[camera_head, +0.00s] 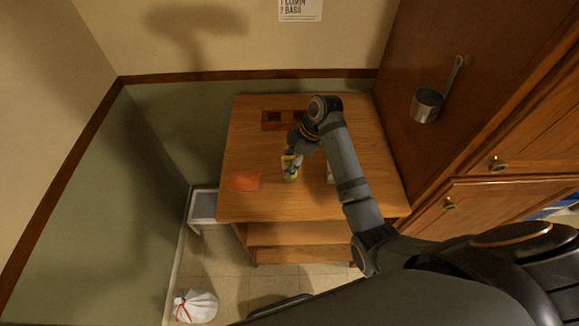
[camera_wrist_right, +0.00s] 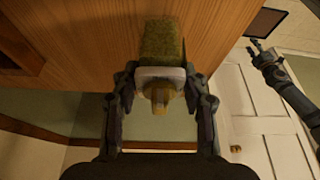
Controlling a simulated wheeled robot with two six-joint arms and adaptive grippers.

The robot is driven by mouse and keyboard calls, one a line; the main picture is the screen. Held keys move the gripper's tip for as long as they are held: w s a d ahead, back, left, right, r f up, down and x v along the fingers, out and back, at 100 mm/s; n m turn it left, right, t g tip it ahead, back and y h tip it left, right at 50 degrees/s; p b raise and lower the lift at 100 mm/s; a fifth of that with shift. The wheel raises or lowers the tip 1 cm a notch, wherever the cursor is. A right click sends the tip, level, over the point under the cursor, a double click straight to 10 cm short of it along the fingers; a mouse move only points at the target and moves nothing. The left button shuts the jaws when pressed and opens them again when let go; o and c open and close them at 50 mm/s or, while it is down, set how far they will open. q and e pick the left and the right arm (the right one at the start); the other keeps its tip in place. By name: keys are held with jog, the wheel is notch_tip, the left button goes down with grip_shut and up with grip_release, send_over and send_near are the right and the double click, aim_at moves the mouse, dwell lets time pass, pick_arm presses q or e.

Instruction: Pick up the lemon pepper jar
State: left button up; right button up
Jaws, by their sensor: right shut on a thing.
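A yellow-green jar (camera_head: 290,172) is at my right gripper (camera_head: 292,154) over the wooden table in the head view. Its label is too small to read, so I cannot confirm it is the lemon pepper. In the right wrist view a yellow-green body (camera_wrist_right: 163,42) with a whitish band (camera_wrist_right: 160,73) and a tan knob sits between the fingers of my right gripper (camera_wrist_right: 160,95), which is shut on it. I cannot tell whether the jar touches the table. My left gripper (camera_wrist_right: 260,50) shows small at the right of the wrist view; its jaw state is unclear.
The wooden table (camera_head: 250,200) carries an orange sheet (camera_head: 245,181), a dark wooden compartment box (camera_head: 276,121) behind, and a pale item (camera_head: 331,173) partly hidden by my right arm. A metal cup (camera_head: 427,105) hangs at right. A white bag (camera_head: 196,306) lies on the floor.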

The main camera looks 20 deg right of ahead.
aim_at(292, 161)
jog(key=r, duration=0.1)
jog(key=s+r+b, duration=0.1)
jog(key=shift+s+d+r, duration=0.15)
jog(key=shift+s+r, duration=0.15)
jog(key=shift+r, duration=0.1)
jog(key=s+d+r+p, duration=0.2)
jog(key=s+r+p, duration=0.3)
jog(key=s+r, duration=0.3)
jog(key=s, duration=0.4)
jog(key=shift+d, duration=0.15)
